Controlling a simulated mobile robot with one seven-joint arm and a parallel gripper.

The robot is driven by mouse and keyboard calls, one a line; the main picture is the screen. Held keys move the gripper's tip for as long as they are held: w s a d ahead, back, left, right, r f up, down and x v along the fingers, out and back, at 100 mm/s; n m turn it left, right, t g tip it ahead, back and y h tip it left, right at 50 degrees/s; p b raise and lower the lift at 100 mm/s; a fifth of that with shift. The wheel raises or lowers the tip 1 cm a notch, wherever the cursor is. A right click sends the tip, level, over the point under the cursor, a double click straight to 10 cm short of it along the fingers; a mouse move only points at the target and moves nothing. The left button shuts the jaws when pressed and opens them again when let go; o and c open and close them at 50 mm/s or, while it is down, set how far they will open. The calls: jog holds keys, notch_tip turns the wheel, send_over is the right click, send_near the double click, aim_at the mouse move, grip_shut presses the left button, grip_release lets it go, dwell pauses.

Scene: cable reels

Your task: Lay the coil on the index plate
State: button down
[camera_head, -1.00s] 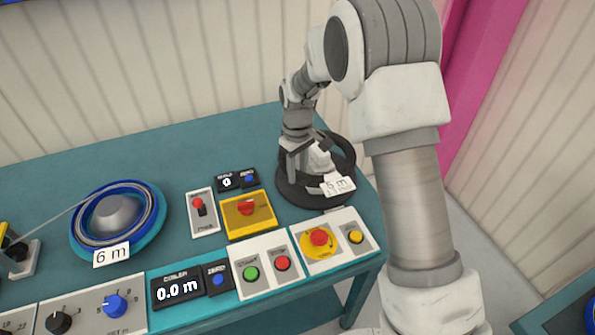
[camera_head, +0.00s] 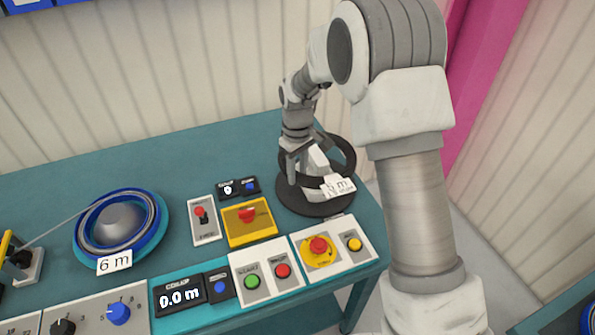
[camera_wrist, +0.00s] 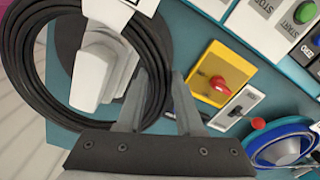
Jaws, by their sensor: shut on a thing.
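The coil (camera_head: 349,160) is a black ring of cable with a white tag (camera_head: 338,187) on its near side. My gripper (camera_head: 293,166) is shut on the coil's left side. In the wrist view the coil (camera_wrist: 157,52) passes between the fingertips (camera_wrist: 164,85). The index plate (camera_head: 312,207) is a dark round disc at the table's right end, with a pale block-like part at its middle. The coil hangs around this part, just above the plate, and looks slightly tilted. The tag and my gripper hide part of the plate.
A yellow panel with a red knob (camera_head: 246,215) and a white switch panel (camera_head: 203,221) stand left of the plate. Button panels (camera_head: 268,272) line the front edge. A blue reel (camera_head: 120,222) marked 6 m lies at the left. Bare teal table lies behind.

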jog(key=shift+r+p, duration=2.2)
jog(key=shift+r, duration=1.25)
jog(key=shift+w, duration=0.1)
notch_tip(320, 180, up, 10)
jog(key=p, duration=0.6)
jog(key=shift+p, duration=0.4)
